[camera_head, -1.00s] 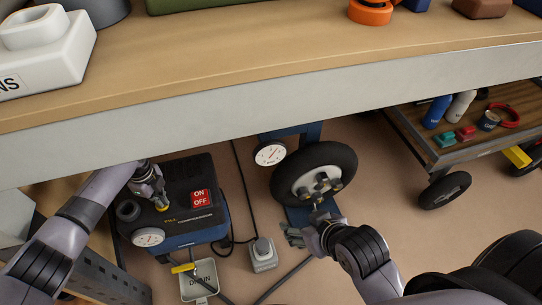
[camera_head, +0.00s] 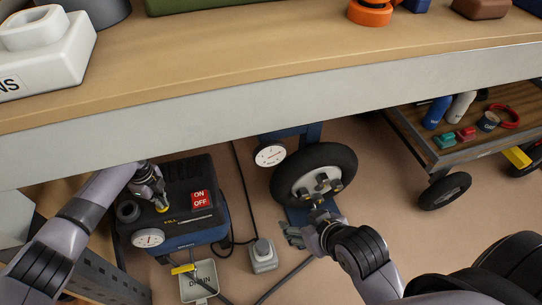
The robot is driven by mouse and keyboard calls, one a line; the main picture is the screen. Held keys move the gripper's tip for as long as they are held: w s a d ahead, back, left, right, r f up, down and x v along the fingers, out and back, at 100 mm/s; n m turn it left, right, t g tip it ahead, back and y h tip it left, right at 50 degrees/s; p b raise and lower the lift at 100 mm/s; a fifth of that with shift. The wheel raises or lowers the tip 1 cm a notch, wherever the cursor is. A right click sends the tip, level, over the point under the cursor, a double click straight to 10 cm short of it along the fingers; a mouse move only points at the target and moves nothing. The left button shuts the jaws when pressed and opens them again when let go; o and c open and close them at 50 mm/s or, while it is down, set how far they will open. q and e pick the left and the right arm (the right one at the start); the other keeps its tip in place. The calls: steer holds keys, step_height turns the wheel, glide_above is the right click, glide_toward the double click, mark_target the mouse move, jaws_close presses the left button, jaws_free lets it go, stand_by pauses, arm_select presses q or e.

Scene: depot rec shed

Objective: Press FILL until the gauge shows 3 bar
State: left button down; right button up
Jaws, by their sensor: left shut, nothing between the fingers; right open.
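A black and blue compressor (camera_head: 190,235) stands on the floor under the bench, with a red ON/OFF switch (camera_head: 201,199) on top. The yellow FILL button (camera_head: 163,208) is on its top, left of the switch. My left gripper (camera_head: 161,205) is shut and empty, its tips at the button; I cannot tell how far it is pressed. A round white gauge (camera_head: 148,238) is on the compressor's front, and another gauge (camera_head: 270,155) is beside the wheel (camera_head: 314,174); both readings are too small to tell. My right gripper (camera_head: 306,222) is open just below the wheel.
A wooden workbench (camera_head: 300,45) with a grey edge crosses above. A DRAIN tray (camera_head: 199,282) with a yellow lever (camera_head: 183,268) sits in front of the compressor. A grey socket block (camera_head: 263,255) and cables lie on the floor. A cart (camera_head: 440,148) stands at right.

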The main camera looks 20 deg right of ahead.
arm_select(q)
step_height(320, 180, up, 2)
steer(key=shift+r+p, duration=0.1)
steer(key=shift+p, duration=0.85)
arm_select(e)
steer(key=s+d+f+g+h, duration=0.1)
steer(key=s+g, duration=0.3)
steer(key=s, duration=0.4)
steer(key=shift+s+d+f, duration=0.2)
steer(key=shift+d+f, duration=0.45)
steer(key=shift+d, duration=0.15)
arm_select(q)
steer(key=shift+r, duration=0.1)
steer(key=shift+r+p, duration=0.3)
steer(key=shift+p, duration=0.1)
step_height(320, 180, up, 2)
steer(key=shift+r+p, duration=0.15)
steer(key=shift+p, duration=0.9)
steer(key=shift+r+p, duration=1.4)
steer(key=shift+r, duration=0.05)
arm_select(e)
step_height(320, 180, down, 13)
steer(key=g, duration=0.1)
steer(key=shift+w+a+f, duration=0.15)
steer(key=shift+w+a, duration=0.05)
steer(key=shift+w, duration=0.25)
